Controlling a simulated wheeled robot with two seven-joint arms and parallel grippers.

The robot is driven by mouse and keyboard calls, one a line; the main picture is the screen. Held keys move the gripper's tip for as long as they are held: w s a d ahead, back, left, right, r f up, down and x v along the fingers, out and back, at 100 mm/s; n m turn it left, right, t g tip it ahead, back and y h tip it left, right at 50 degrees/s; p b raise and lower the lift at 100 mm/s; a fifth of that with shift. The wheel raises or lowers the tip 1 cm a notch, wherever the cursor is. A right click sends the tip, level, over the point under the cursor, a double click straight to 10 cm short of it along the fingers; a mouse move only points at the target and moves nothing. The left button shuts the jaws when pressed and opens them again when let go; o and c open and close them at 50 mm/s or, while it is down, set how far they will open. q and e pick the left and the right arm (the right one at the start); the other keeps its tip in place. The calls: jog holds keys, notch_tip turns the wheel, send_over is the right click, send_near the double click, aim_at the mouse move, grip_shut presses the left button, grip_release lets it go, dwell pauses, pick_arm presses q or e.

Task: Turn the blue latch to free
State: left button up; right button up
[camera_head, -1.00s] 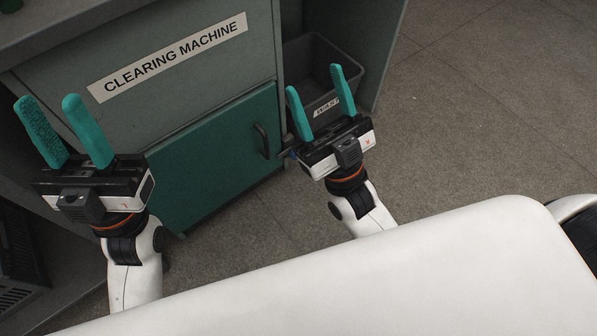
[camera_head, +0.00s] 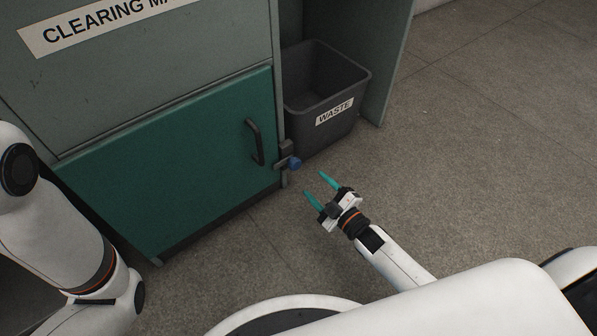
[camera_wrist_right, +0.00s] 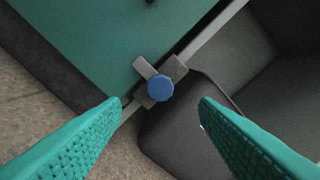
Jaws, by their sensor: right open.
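The blue latch (camera_head: 294,163) is a small round blue knob on a grey bracket at the right edge of the green cabinet door (camera_head: 180,165). In the right wrist view the blue latch (camera_wrist_right: 160,88) sits near the middle, with a grey bar beside it reaching onto the door. My right gripper (camera_head: 315,182) is open and empty, a little right of and below the latch in the head view. In the right wrist view the latch lies ahead, between the spread teal fingers and apart from them. My left arm shows at the left, but its gripper is out of view.
A dark waste bin (camera_head: 350,95) stands just right of the door, close behind the latch. A black handle (camera_head: 254,142) sticks out from the door. The floor (camera_head: 470,150) to the right is clear.

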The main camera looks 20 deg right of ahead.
aim_at(297, 166)
jog(key=b+x, duration=0.3)
jog(key=x, duration=0.4)
jog(key=shift+w+a+f+b, duration=0.1)
jog(key=shift+w+f+b, duration=0.05)
jog(key=shift+w+b, duration=0.15)
jog(key=shift+w+a, duration=0.2)
jog(key=shift+w, duration=0.25)
